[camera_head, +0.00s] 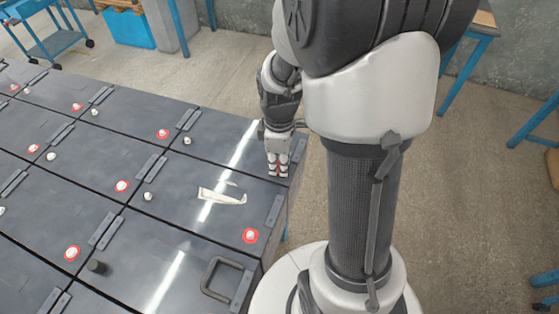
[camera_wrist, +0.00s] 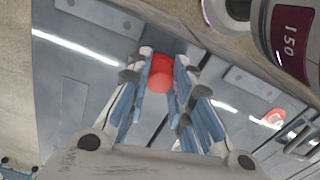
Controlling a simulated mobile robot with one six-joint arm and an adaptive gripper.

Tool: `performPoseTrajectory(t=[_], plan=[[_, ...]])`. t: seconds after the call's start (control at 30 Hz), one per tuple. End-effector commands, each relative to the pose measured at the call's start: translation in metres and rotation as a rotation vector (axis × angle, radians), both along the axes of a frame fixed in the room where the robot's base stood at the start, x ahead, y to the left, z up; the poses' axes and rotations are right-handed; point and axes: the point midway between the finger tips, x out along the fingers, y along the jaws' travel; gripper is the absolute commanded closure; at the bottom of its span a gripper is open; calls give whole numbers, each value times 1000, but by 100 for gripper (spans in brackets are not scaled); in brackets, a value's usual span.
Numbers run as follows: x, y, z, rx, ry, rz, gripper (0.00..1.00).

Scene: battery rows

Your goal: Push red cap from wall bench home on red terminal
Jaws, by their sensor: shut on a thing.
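My gripper (camera_head: 278,172) is at the right end of a dark battery in the head view, its fingers pointing down. It is shut on a red cap (camera_wrist: 160,73), which sits between the fingertips in the wrist view; only a bit of red (camera_head: 278,164) shows in the head view. The fingers and cap hide what lies beneath, so I cannot tell whether the cap touches a terminal. The nearest red-ringed terminal (camera_head: 250,236), with a pale post, stands bare on the neighbouring battery; it also shows in the wrist view (camera_wrist: 274,117).
Rows of dark battery boxes carry several other red-ringed terminals, such as one (camera_head: 122,186). A black cap (camera_head: 97,267) and a black handle (camera_head: 219,277) stand up at the front. A torn pale label (camera_head: 222,196) lies flat. Open floor (camera_head: 450,200) is at right.

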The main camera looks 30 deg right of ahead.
Motion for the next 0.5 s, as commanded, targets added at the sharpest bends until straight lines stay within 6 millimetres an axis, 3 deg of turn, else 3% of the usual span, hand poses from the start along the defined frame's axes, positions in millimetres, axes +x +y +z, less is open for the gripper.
performPoseTrajectory(t=[0.2, 0.23, 0.5], plan=[[-1, 0, -1, 1, 2, 0, 90], [-1, 0, -1, 1, 2, 0, 78], [-1, 0, 0, 0, 1, 0, 60]])
